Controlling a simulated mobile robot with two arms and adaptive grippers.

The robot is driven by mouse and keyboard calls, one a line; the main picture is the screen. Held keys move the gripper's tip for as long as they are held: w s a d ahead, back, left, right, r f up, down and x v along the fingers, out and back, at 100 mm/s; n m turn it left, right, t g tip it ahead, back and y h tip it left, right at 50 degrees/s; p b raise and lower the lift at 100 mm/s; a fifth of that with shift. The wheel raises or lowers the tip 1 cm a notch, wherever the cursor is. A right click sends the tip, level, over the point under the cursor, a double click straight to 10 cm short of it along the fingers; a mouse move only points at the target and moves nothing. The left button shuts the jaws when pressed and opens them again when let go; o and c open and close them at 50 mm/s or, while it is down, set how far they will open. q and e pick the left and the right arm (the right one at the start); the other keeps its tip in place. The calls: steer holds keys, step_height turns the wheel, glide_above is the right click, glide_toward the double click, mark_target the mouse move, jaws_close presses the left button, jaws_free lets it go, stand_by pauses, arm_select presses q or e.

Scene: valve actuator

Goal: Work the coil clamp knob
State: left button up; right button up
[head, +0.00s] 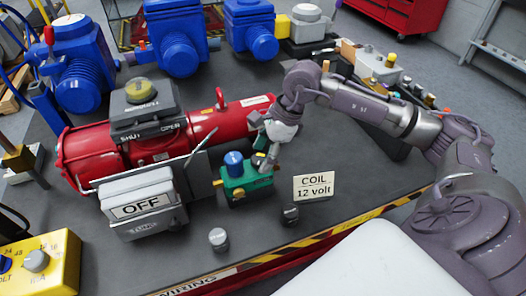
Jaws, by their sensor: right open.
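A green valve block (246,184) stands on the dark bench top, left of a small sign (314,187) reading "COIL 12 volt". A blue round knob (234,158) sits upright on top of the block. No label marks which part is the coil clamp knob. My right arm reaches in from the right, and my right gripper (268,162) is open, pointing down at the right side of the block, close to the blue knob. I cannot tell whether its fingers touch the block. My left gripper is not in view.
A red actuator (90,150) and a grey box marked "OFF" (140,205) stand left of the block. Blue actuators (180,45) line the back. Bare bench lies right of the sign.

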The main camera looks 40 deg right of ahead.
steer(key=shift+f, duration=0.1)
steer(key=c, duration=1.1)
steer(key=shift+f+m+b, duration=0.1)
steer(key=shift+m+b, duration=0.6)
steer(key=shift+b, duration=0.1)
steer(key=shift+c, duration=0.2)
steer(key=shift+a+m+t+h+b, duration=0.1)
steer(key=shift+m+t+h+b, duration=0.3)
steer(key=shift+m+t+b, duration=0.5)
steer(key=m+h+b, duration=0.1)
steer(key=m+b, duration=0.1)
steer(key=m, duration=0.1)
steer(key=shift+s+a+m+b, duration=0.1)
steer(key=shift+m+b, duration=0.2)
steer(key=shift+b, duration=0.05)
steer(key=shift+m+t+h+b, duration=0.4)
steer(key=shift+m+b, duration=0.2)
steer(key=shift+m, duration=0.6)
steer(key=shift+r, duration=0.2)
